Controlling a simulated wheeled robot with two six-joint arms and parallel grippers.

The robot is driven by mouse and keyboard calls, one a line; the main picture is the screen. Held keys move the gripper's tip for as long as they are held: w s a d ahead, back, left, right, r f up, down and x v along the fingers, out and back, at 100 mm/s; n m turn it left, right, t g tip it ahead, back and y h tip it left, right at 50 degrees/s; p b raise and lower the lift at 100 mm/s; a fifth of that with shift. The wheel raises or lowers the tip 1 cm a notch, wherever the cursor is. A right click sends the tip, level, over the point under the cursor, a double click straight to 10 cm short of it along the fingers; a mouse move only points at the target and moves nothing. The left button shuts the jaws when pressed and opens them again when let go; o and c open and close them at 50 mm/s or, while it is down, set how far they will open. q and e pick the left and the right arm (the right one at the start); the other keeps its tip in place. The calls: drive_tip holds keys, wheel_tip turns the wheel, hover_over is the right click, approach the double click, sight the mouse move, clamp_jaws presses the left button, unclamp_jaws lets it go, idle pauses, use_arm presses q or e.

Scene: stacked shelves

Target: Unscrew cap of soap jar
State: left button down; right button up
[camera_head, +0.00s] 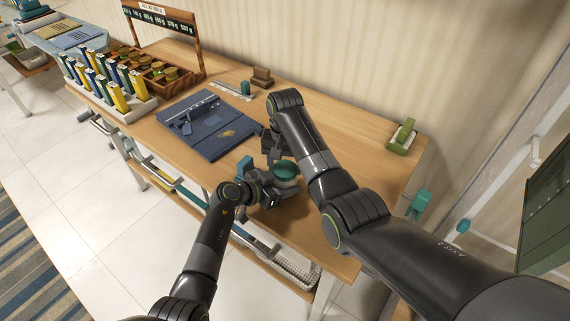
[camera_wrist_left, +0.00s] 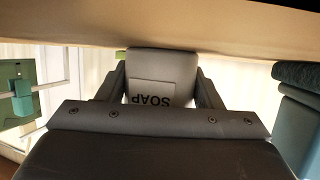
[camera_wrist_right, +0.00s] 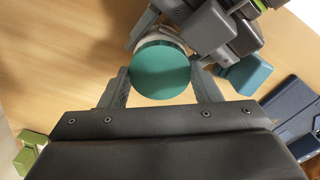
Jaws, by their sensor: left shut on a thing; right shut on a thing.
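The soap jar is a pale jar with a teal cap and stands near the front edge of the wooden table. Its teal cap (camera_head: 285,169) shows in the head view between my two grippers. My left gripper (camera_wrist_left: 161,82) is shut on the jar's body (camera_wrist_left: 160,68), where the label "SOAP" appears upside down. My right gripper (camera_wrist_right: 162,78) is shut on the cap (camera_wrist_right: 161,72), with a finger on either side. The pale jar body shows just behind the cap in the right wrist view. The cap appears seated on the jar; whether it is loosened I cannot tell.
A wooden rack (camera_head: 165,75) and a white tray (camera_head: 143,106) of colored boxes stand at the far left.

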drive_tip(key=o, duration=1.1)
drive_tip(key=shift+r, duration=2.3)
drive_tip(key=shift+c, duration=0.4)
drive_tip(key=m, duration=0.2)
drive_tip(key=r+m, duration=0.2)
drive_tip(key=m, duration=0.1)
drive_tip(key=shift+m, duration=0.3)
drive_tip(key=m, duration=0.2)
drive_tip(key=r+m, duration=0.1)
drive_tip(key=m, duration=0.1)
drive_tip(key=shift+r, duration=0.15)
drive_tip(key=shift+m, duration=0.3)
drive_tip(key=shift+f, duration=4)
